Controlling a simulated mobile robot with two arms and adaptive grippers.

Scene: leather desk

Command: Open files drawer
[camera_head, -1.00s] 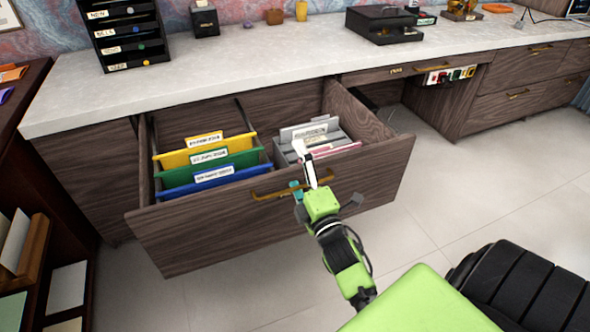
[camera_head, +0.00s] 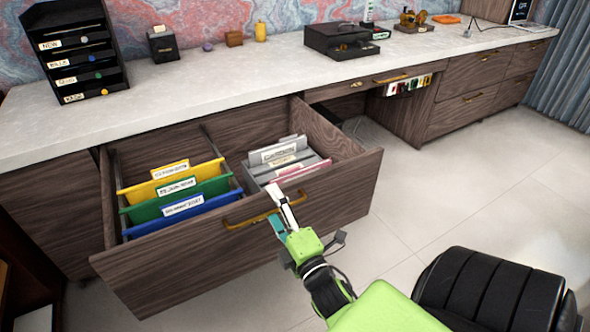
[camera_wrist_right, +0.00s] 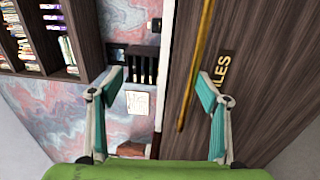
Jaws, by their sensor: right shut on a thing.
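The files drawer, a dark wood drawer (camera_head: 175,262) under the desk top, stands pulled well out in the head view. Yellow, green and blue hanging folders (camera_head: 177,191) fill its left side, and a grey holder with papers (camera_head: 285,158) its right. A brass handle (camera_head: 240,222) runs across its front; it also shows in the right wrist view (camera_wrist_right: 197,65), beside part of a "FILES" label (camera_wrist_right: 221,66). My right gripper (camera_head: 283,212) is at the right part of the handle. My left gripper is not in view.
A black chair (camera_head: 490,295) stands at the lower right. A black letter organizer (camera_head: 80,60) and a dark box (camera_head: 340,40) sit on the desk top (camera_head: 200,85). The tiled floor (camera_head: 460,190) right of the drawer is clear.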

